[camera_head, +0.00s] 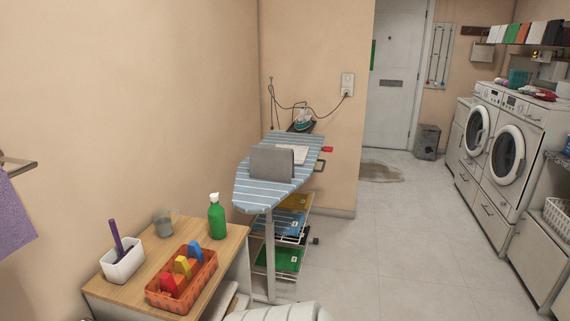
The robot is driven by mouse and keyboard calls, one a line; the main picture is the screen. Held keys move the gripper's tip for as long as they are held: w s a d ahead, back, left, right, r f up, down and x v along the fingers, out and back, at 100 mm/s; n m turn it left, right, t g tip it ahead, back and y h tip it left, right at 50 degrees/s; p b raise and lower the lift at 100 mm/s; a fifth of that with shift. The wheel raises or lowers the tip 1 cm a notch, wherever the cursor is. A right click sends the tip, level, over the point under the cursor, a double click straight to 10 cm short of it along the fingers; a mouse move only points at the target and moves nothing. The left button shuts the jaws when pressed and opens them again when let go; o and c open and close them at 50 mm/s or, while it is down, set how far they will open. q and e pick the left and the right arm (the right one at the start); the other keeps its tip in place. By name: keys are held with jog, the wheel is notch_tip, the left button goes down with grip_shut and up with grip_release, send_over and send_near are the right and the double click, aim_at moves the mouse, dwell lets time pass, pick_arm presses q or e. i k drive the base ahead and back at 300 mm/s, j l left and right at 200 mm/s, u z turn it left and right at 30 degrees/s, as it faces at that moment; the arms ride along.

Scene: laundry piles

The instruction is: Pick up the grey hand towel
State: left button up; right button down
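Neither of my grippers shows in the head view.
A wooden cabinet (135,252) in front carries a green bottle (217,217), a grey mug (163,222), a white holder (122,265) and an orange basket (160,298). An iron (303,119) stands at the board's far end.

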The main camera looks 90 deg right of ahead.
aim_at(274, 163)
jog(key=z, duration=2.7)
jog(key=u, duration=0.85)
jog(key=i+l+u, duration=0.1)
jog(key=l+u, duration=0.7)
jog(key=l, duration=0.15)
jog(key=l+u, duration=0.85)
jog(key=l, duration=0.15)
jog(key=k, duration=0.05)
